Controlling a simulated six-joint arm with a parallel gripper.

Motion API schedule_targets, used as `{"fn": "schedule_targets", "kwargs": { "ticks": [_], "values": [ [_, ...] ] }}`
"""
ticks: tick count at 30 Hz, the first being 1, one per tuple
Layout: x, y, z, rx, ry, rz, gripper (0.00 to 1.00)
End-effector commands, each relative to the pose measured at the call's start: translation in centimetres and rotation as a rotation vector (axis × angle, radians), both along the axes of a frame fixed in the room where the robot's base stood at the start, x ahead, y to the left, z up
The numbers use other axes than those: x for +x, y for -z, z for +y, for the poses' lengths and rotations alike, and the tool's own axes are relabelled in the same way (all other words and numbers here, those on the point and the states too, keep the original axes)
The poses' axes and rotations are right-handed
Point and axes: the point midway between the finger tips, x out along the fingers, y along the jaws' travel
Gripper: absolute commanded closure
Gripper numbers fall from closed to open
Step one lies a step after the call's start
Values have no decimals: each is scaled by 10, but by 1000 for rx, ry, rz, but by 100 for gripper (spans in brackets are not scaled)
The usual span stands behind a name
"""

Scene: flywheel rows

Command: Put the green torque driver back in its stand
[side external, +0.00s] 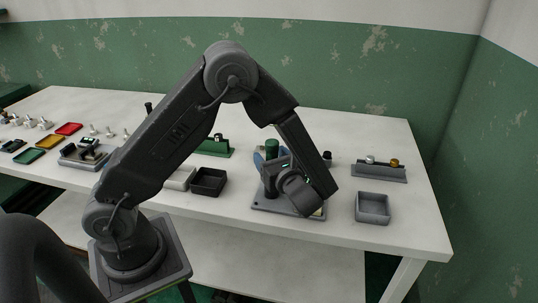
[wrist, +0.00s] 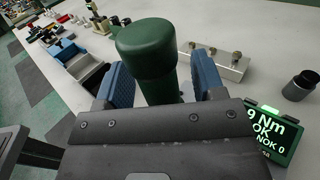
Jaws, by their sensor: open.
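The green torque driver (side external: 272,147) stands roughly upright above a grey base plate (side external: 262,204) in the side view. In the wrist view its dark green rounded handle (wrist: 147,50) rises between the blue fingers of my gripper (wrist: 163,80). My gripper is open, with one finger on each side of the driver; whether either touches it is unclear. The driver's lower part and whatever holds it are hidden by my gripper and wrist. A green display box (wrist: 272,132) reading "9 Nm OK NOK 0" is at the lower right of the wrist view.
A grey empty tray (side external: 373,208) stands right of the plate, and a black tray (side external: 208,182) left of it. A grey block with knobs (side external: 378,171) is behind the grey tray. A dark cylinder (wrist: 301,85) stands at the right in the wrist view. White tabletop lies between them.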

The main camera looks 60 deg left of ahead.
Motion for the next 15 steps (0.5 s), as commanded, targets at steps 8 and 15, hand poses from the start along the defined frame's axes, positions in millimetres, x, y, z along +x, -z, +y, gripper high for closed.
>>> {"fn": "schedule_targets", "kwargs": {
  "ticks": [8,15],
  "values": [
    [-6,0,-60,1,6,-1,37],
    [-12,1,-105,1,2,0,37]
  ]
}}
